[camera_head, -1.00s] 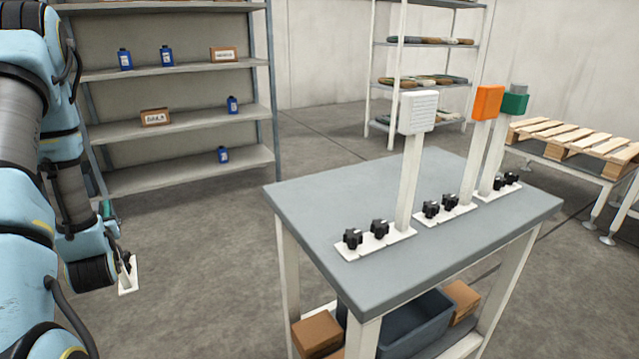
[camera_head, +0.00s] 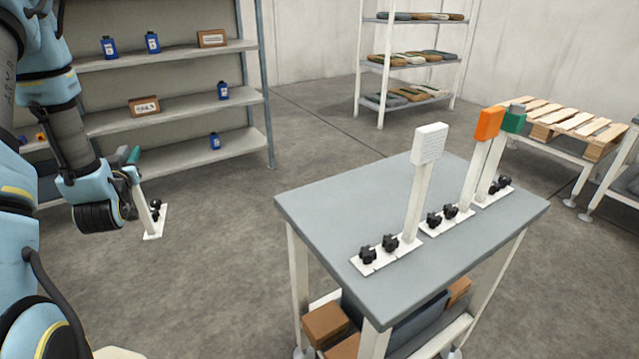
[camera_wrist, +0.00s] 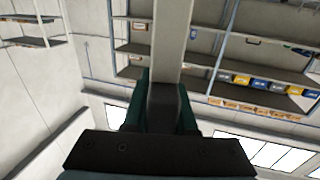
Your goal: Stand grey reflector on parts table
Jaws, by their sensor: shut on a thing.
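My gripper (camera_head: 133,157), with green fingers, is shut on the pale post of a reflector stand (camera_head: 144,194) at the left of the head view. The stand has a white foot with black knobs and hangs slightly tilted, clear of the parts table. In the wrist view the post (camera_wrist: 172,40) runs up between the fingers. The grey-topped parts table (camera_head: 325,207) carries upright stands with a white head (camera_head: 429,144), an orange head (camera_head: 488,124) and a green head (camera_head: 514,122).
The table's left and front-left top is bare. Below are brown boxes (camera_head: 325,324) and a dark bin. Shelving (camera_head: 190,107) with blue bottles stands behind my arm. A rack (camera_head: 386,70) and a wooden pallet (camera_head: 575,125) are at the back right. Floor lies between arm and table.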

